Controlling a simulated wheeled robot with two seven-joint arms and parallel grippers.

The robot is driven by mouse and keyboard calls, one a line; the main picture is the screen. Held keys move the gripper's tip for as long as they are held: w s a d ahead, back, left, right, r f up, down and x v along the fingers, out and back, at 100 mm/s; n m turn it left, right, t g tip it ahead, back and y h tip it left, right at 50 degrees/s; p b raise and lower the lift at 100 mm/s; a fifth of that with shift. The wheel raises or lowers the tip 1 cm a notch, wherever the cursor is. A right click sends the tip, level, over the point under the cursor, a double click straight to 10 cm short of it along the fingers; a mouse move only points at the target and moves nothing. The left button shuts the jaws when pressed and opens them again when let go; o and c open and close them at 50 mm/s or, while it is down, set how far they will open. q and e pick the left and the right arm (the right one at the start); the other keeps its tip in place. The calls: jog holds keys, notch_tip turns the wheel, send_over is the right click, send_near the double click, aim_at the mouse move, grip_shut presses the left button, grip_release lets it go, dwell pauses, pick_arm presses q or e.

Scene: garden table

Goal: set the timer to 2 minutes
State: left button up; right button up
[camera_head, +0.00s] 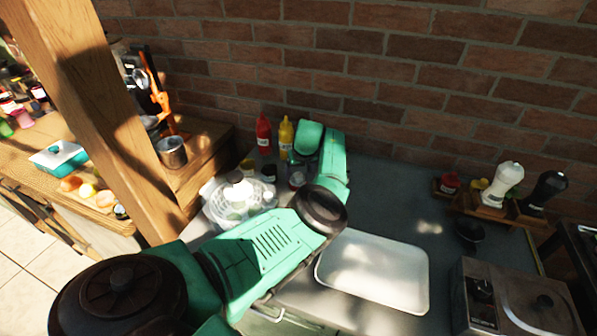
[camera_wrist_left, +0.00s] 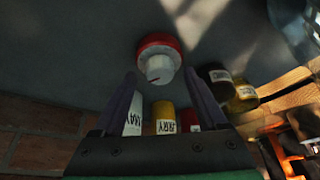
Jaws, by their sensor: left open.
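The timer (camera_wrist_left: 160,57) is a round red piece with a white knob facing the camera. In the left wrist view it sits against the grey countertop (camera_wrist_left: 75,50), just beyond my left gripper's fingertips and roughly centred between them. A small red mark shows on the knob; I cannot read the setting. My left gripper (camera_wrist_left: 160,76) is open, with its two dark fingers apart and nothing held between them. In the head view my green left arm reaches over the counter, and the small things by its hand are hard to make out. My right gripper is not in view.
A red bottle (camera_head: 263,134) and a yellow bottle (camera_head: 286,134) stand by the brick wall. A white dish rack (camera_head: 236,201) is left of my arm, a white tray (camera_head: 373,271) to its right. A wooden condiment holder (camera_head: 488,208) and metal appliance (camera_head: 512,299) stand farther right.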

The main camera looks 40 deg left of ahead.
pick_arm(q)
jog(key=shift+a+f, duration=0.1)
jog(key=shift+f, duration=0.25)
grip_shut()
jog(key=shift+r+m+p, duration=0.35)
jog(key=shift+m+p, duration=0.25)
jog(key=shift+p, duration=0.4)
jog(key=shift+f, duration=0.3)
grip_release()
jog(key=shift+t, duration=0.3)
